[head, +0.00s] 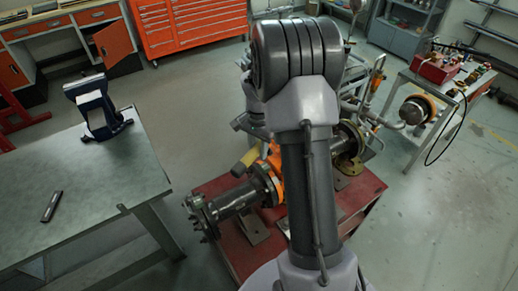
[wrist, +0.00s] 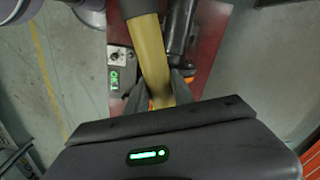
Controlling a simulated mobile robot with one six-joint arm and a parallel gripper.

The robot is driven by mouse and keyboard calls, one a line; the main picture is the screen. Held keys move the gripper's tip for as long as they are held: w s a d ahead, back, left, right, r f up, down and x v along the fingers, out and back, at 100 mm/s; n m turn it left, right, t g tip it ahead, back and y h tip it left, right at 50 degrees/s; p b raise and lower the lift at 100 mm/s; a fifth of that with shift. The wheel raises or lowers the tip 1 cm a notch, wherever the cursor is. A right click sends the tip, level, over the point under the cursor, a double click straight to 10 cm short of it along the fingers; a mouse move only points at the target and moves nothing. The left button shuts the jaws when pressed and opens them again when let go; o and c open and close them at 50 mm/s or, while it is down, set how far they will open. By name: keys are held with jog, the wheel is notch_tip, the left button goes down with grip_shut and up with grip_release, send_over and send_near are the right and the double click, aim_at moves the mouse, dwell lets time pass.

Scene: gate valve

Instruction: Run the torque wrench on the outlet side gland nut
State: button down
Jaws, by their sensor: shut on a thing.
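My gripper (wrist: 161,92) is shut on a thick yellow handle (wrist: 153,62), apparently the torque wrench's, in the wrist view. The handle runs up out of the top of that view, so its working end is not seen there. In the head view the yellow handle (head: 245,163) shows left of my arm, above the pipe. The orange valve body (head: 275,172) sits mid-assembly, largely hidden behind my arm. A flanged pipe (head: 235,201) runs from it to the left; another flanged end (head: 348,140) shows on the right. I cannot make out the outlet side gland nut in either view.
The assembly rests on a red stand (head: 228,240). A grey bench (head: 70,190) with a blue vise (head: 97,108) and a dark bar (head: 52,206) stands at left. A cart (head: 420,85) holding parts stands at right. Floor is clear at front right.

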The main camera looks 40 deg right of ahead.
jog(key=s+a+b, duration=0.2)
jog(key=a, duration=0.4)
jog(key=s+a+b, duration=0.2)
jog(key=a, duration=0.4)
jog(key=shift+s+a+b, duration=0.25)
jog(key=shift+a+b, duration=0.05)
jog(key=shift+a, duration=0.1)
jog(key=shift+f, duration=0.1)
